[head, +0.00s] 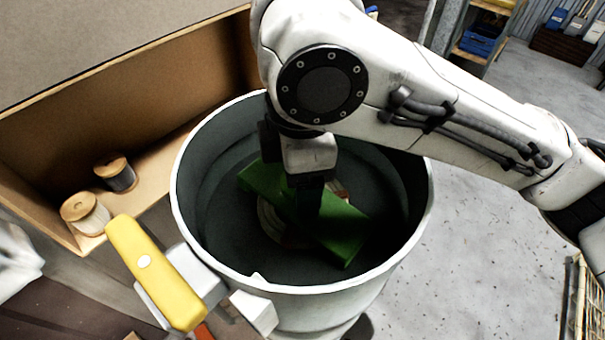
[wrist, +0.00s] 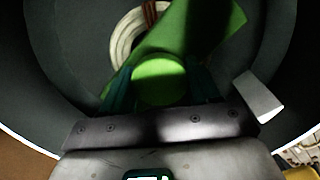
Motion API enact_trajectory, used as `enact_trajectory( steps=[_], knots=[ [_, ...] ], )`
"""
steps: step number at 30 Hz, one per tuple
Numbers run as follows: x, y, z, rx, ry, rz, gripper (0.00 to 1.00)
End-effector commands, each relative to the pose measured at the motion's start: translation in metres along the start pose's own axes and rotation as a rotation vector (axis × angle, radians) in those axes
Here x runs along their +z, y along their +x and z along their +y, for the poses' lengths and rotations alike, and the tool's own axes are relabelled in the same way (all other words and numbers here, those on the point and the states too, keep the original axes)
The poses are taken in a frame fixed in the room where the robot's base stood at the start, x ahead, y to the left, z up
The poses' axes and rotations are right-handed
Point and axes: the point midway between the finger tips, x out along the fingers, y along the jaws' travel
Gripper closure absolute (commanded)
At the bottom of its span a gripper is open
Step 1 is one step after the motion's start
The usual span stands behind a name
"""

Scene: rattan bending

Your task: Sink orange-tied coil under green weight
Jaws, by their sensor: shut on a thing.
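My gripper (head: 308,205) reaches down inside a pale metal drum (head: 310,288). It is shut on the round knob (wrist: 158,80) of a long green weight (head: 342,232), which also shows in the wrist view (wrist: 205,22). A pale rattan coil (head: 270,222) lies in the drum beneath the weight, partly hidden by it. In the wrist view the coil (wrist: 122,42) has a reddish-brown or orange tie (wrist: 152,12). I cannot tell whether the weight touches the coil. The dark interior does not clearly show a water level.
A yellow handle (head: 155,272) stands at the drum's front left. A brown open box or shelf (head: 130,75) to the left holds a pale spool (head: 85,213) and a dark spool (head: 115,173). Grey floor to the right is mostly clear.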

Motion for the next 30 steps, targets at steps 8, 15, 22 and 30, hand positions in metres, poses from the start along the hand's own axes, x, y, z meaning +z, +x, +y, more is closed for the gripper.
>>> enact_trajectory(
  steps=[8, 15, 22, 30],
  knots=[
    [0.0002, 0.0078, 0.0004, 0.003, 0.001, 0.001, 1.00],
    [0.0002, 0.0061, 0.0005, 0.003, 0.001, 0.001, 0.36],
    [0.0001, 0.0067, 0.0003, 0.002, 0.000, 0.000, 0.14],
    [0.0000, 0.0078, -0.0002, -0.002, 0.000, -0.001, 0.10]
  ],
)
